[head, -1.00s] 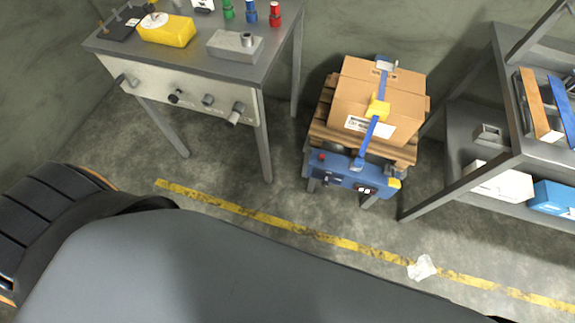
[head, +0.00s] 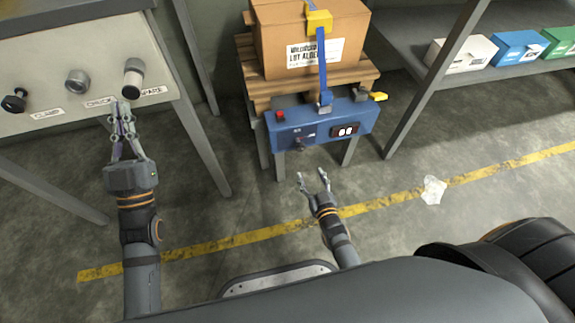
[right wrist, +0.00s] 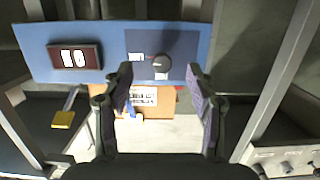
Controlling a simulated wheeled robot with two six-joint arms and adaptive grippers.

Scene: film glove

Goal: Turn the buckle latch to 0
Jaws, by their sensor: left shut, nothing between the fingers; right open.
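A yellow buckle (head: 318,21) sits on the blue strap (head: 322,65) over the cardboard box. The strap runs down to a blue control box (head: 328,122). This carries a red button (head: 280,115), a small dark knob (head: 302,141), a two-digit display (head: 345,131) and a yellow-tipped lever (head: 378,97). No part is labelled as the latch. My right gripper (head: 311,177) is open and empty, below and in front of the control box. In the right wrist view, the knob (right wrist: 152,70) shows between its fingers, apart from them. My left gripper (head: 122,104) is shut and empty by the workbench panel.
The workbench panel (head: 60,70) at left has several knobs and labels. The cardboard box (head: 350,30) rests on a wooden pallet (head: 270,90). A shelf (head: 410,50) with small bins stands at right. Crumpled paper (head: 433,190) lies on the floor by the yellow line.

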